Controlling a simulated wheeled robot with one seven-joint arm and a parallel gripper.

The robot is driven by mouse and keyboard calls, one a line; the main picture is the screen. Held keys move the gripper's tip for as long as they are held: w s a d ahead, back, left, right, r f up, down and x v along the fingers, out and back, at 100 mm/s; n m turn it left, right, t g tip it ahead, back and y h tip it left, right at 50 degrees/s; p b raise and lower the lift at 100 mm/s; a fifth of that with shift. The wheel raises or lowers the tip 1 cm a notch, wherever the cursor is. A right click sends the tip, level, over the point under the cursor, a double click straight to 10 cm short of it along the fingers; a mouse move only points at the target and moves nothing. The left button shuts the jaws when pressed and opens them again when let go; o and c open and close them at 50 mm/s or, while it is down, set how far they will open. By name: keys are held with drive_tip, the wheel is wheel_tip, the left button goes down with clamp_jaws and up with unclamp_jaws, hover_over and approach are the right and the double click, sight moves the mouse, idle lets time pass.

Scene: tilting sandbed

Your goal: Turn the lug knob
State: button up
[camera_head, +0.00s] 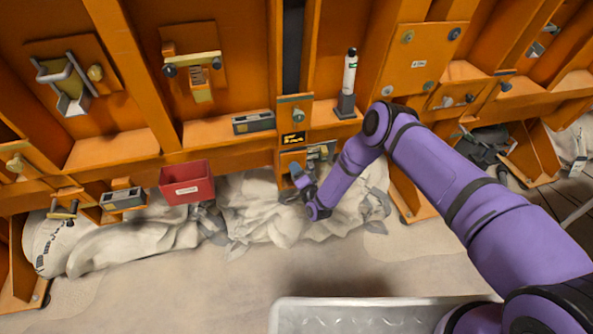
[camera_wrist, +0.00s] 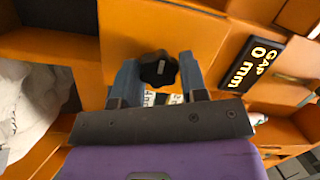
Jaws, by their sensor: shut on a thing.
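The lug knob (camera_wrist: 158,69) is a black lobed knob on an orange panel face (camera_wrist: 165,25), in the middle of the wrist view. My gripper (camera_wrist: 158,64) has one blue-grey finger on each side of it and is shut on it. In the head view my purple arm reaches down to the orange frame, with my gripper (camera_head: 302,181) at the panel below a small display. There the knob is hidden or too small to make out.
A display (camera_wrist: 263,62) reading "GAP 0 mm" sits right of the knob; it also shows in the head view (camera_head: 293,139). A red bin (camera_head: 187,184) hangs left. A white-and-black cylinder (camera_head: 348,80) stands on the ledge above. Crumpled pale sheeting (camera_head: 255,205) lies below.

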drive_tip(key=shift+s+a+f+m+t+h, duration=0.15)
drive_tip(key=shift+m+t+h, duration=0.3)
drive_tip(key=shift+m, duration=2.5)
drive_tip(key=shift+w+d+f+m+t+h, duration=0.25)
drive_tip(key=shift+m+t, duration=0.35)
drive_tip(key=shift+m, duration=2.4)
drive_tip(key=shift+s+a+f+m+t+h, duration=0.1)
drive_tip(key=shift+s+a+m+t+h, duration=0.3)
drive_tip(key=shift+m, duration=2.55)
drive_tip(key=shift+w+d, duration=0.15)
drive_tip(key=o, duration=0.7)
drive_tip(key=shift+o, duration=0.8)
drive_tip(key=shift+r, duration=0.15)
drive_tip(key=v, duration=1)
drive_tip(key=shift+s+f, duration=0.25)
drive_tip(key=shift+f, duration=0.05)
